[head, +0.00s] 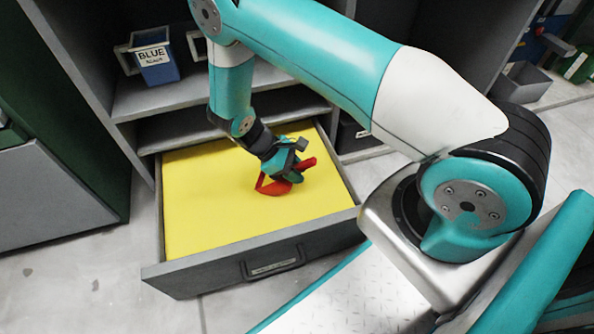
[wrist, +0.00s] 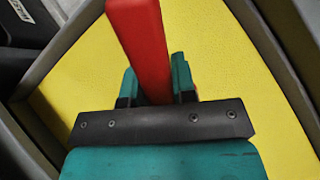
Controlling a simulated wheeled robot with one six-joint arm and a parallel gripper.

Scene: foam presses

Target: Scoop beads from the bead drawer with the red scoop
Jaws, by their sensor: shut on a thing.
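The bead drawer (head: 205,255) is pulled out and filled with a flat layer of yellow beads (head: 205,205). My gripper (head: 284,172) is over the right half of the drawer, shut on the red scoop (head: 270,187). The scoop's head is low, at or just above the beads; I cannot tell whether it touches them or holds any. In the wrist view, the red scoop's handle (wrist: 141,40) stands between my green fingers (wrist: 156,85), with yellow beads (wrist: 225,65) behind it. The scoop's head is hidden there.
A blue bin labelled BLUE (head: 157,66) stands on the shelf (head: 185,92) behind the drawer. The drawer's walls, such as the front panel (head: 190,278), surround the beads. A green and grey cabinet (head: 60,190) stands at left. Floor is clear in front.

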